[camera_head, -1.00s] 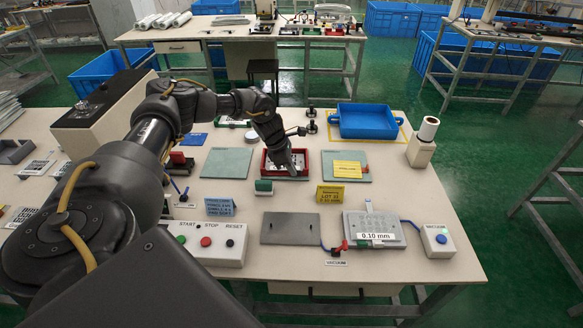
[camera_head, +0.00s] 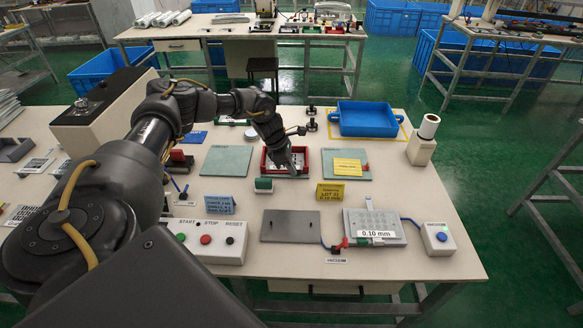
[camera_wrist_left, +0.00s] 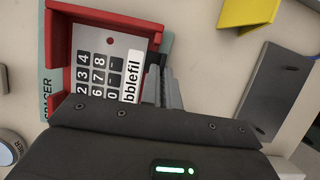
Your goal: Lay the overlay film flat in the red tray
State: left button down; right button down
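The red tray (camera_head: 308,153) sits on a grey-green plate in the middle of the bench. In the left wrist view its red wall (camera_wrist_left: 62,35) stands around the overlay film (camera_wrist_left: 88,72), a pale sheet with dark number keys and a white strip of lettering. The film lies within the walls; whether it is fully flat is unclear. My left gripper (camera_head: 297,168) points down into the tray. In the wrist view its grey fingers (camera_wrist_left: 165,88) are close together beside the strip; I cannot tell whether film is between them. My right gripper is not in view.
A green-handled roller (camera_head: 264,184) and a yellow lot sign (camera_head: 330,192) stand in front of the tray. A plate with a yellow card (camera_head: 347,166) lies to its right. A grey plate (camera_head: 290,226) and a vacuum plate (camera_head: 375,226) lie nearer. A blue bin (camera_head: 367,120) stands behind.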

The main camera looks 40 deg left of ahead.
pick_arm(q)
jog(key=c, duration=2.1)
grip_release()
jog(key=o, duration=0.5)
jog(key=shift+o, duration=0.2)
jog(key=shift+r, duration=0.15)
jog(key=b+v, duration=0.1)
jog(key=v, duration=0.9)
jog(key=shift+r+b, duration=0.25)
jog(key=shift+b, duration=0.05)
jog(key=shift+s+a, duration=0.1)
